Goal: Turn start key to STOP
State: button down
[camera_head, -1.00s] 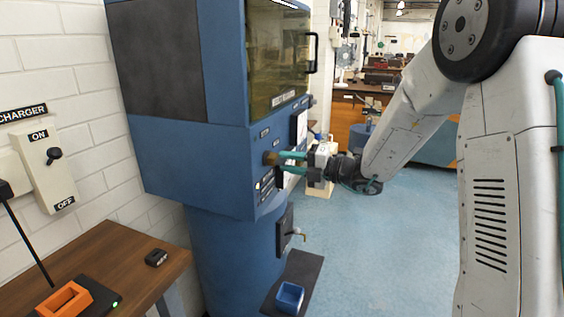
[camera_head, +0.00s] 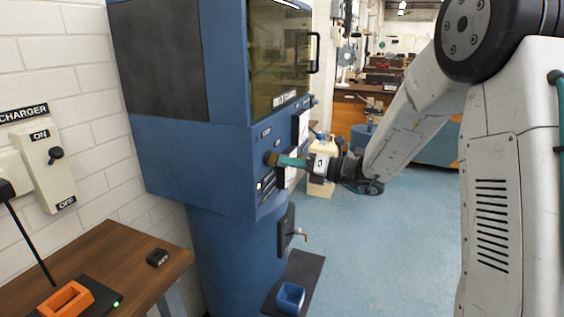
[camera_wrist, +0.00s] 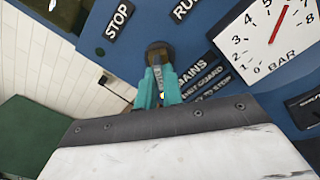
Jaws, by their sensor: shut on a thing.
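The start key (camera_head: 271,158) is a small brass-brown knob on the front of the blue machine in the head view. In the wrist view the key (camera_wrist: 158,54) shows as a dark round head at the fingertips, below the white STOP label (camera_wrist: 118,19) and the partly cut-off RUN label (camera_wrist: 186,7). My gripper (camera_head: 283,161) reaches in from the right. Its teal fingers (camera_wrist: 158,80) are shut on the key, one on each side. The fingers cover part of the key, so its exact pointing is hard to tell.
A pressure gauge (camera_wrist: 277,30) with a red needle is beside the key. A wooden table (camera_head: 130,262) holds an orange tray (camera_head: 66,300) at left. The blue floor (camera_head: 380,250) is clear.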

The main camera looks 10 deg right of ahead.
jog(key=shift+r+n, duration=0.15)
jog(key=shift+n, duration=0.25)
jog(key=n, duration=0.5)
jog(key=shift+w+n, duration=0.1)
jog(key=shift+n, duration=0.2)
jog(key=c, duration=1.5)
grip_release()
jog(key=shift+n, duration=0.3)
jog(key=shift+o, duration=0.2)
